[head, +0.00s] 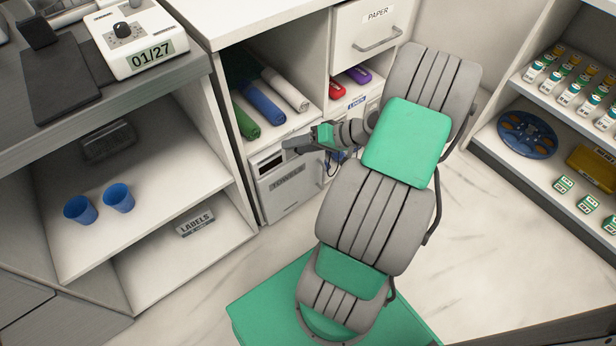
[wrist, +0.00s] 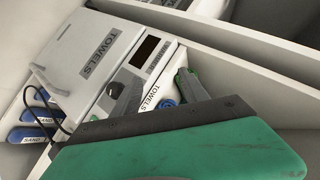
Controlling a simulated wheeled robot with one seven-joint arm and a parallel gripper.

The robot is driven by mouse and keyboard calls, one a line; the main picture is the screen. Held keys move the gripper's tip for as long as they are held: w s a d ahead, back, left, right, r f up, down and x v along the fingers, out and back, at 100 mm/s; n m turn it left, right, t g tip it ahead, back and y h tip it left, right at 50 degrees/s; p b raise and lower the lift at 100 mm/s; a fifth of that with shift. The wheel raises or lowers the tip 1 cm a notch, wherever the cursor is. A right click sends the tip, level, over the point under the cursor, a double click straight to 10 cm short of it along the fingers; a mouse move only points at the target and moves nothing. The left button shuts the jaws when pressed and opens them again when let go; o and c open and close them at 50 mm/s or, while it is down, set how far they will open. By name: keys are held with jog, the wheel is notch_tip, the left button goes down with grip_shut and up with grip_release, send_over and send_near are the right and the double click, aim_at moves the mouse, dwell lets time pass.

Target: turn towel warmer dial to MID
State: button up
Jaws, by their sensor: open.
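The towel warmer (head: 287,192) is a pale box with a "TOWELS" label, low in the white cabinet. In the wrist view the towel warmer (wrist: 75,50) is tilted at the upper left, with a dark display window (wrist: 147,48) on its control panel. A dark round shape that looks like the dial (wrist: 116,88) is partly hidden by my left finger; its setting cannot be read. My gripper (head: 290,145) is in front of the warmer's upper part. In the wrist view my gripper (wrist: 158,90) has its fingers apart, with nothing held. Whether a finger touches the dial I cannot tell.
Rolled towels (head: 262,103) lie on the shelf above the warmer. Blue items labelled "SAND" (wrist: 30,133) and a dark cable (wrist: 50,112) are beside it in the wrist view. Blue cups (head: 118,197) stand on the left shelf. Open floor (head: 225,270) shows in front.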

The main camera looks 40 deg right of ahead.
jog(key=s+d+f+m+t+h+b, duration=0.1)
jog(key=s+d+f+m+t+b, duration=0.25)
jog(key=d+f+t+b, duration=0.35)
jog(key=w+a+f+g, duration=0.1)
jog(key=w+a+f, duration=0.1)
jog(key=w, duration=0.4)
jog(key=shift+f, duration=0.3)
jog(key=shift+w, duration=0.1)
jog(key=shift+c, duration=0.2)
grip_shut()
